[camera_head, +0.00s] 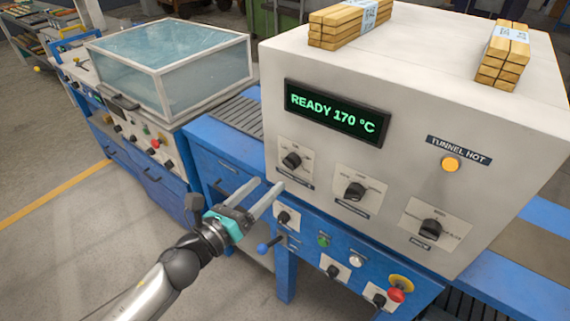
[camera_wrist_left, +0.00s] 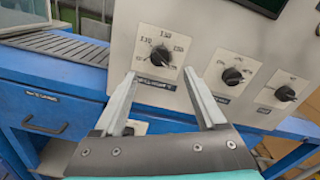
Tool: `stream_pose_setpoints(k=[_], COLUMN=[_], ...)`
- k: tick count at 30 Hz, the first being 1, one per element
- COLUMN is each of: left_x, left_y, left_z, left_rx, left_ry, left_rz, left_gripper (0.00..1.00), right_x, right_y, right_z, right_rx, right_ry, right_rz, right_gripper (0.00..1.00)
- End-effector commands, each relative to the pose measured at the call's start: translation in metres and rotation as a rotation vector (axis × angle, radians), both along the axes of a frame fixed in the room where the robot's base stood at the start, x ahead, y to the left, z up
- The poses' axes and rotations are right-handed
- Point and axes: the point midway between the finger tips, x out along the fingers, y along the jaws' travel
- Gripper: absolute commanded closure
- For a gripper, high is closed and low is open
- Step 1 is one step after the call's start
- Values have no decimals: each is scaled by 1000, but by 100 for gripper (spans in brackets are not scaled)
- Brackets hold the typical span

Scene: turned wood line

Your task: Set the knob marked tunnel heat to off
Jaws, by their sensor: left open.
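The pale tunnel housing (camera_head: 300,220) has three black knobs on white plates: a left knob (camera_head: 291,160), a middle knob (camera_head: 355,190) and a right knob (camera_head: 431,229). Their labels are too small to read surely, so I cannot tell which is tunnel heat. In the left wrist view the left knob (camera_wrist_left: 161,56) has a numbered dial and lies ahead, between the fingertips in the picture; the middle knob (camera_wrist_left: 233,76) is to its right. My left gripper (camera_head: 268,186) is open and empty, pointing at the housing's lower left corner. My right gripper is not in view.
A green display (camera_head: 336,114) reads READY 170 °C. An amber TUNNEL HOT lamp (camera_head: 451,164) is at the right. Wood bundles (camera_head: 345,23) lie on top.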

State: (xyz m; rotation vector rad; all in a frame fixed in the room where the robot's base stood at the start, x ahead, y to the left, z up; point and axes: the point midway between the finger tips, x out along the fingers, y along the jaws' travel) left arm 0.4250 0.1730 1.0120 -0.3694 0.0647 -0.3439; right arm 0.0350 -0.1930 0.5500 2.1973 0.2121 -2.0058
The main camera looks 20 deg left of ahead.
Motion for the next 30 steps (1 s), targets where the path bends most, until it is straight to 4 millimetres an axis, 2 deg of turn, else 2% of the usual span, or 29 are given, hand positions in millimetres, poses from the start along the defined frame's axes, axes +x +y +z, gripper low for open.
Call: stream_pose_setpoints(k=[9, 15, 21, 30], left_x=[43, 64, 74, 76], left_y=[-15, -23, -27, -28], left_z=[1, 0, 0, 0], left_rx=[0, 0, 0, 0], left_ry=[-2, -1, 0, 1], left_rz=[-1, -1, 0, 0], left_gripper=[26, 26, 26, 26], right_x=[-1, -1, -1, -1], right_y=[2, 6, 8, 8], right_z=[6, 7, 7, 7], right_rx=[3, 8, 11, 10], right_ry=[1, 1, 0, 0], right_rz=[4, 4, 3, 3], right_gripper=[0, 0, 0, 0])
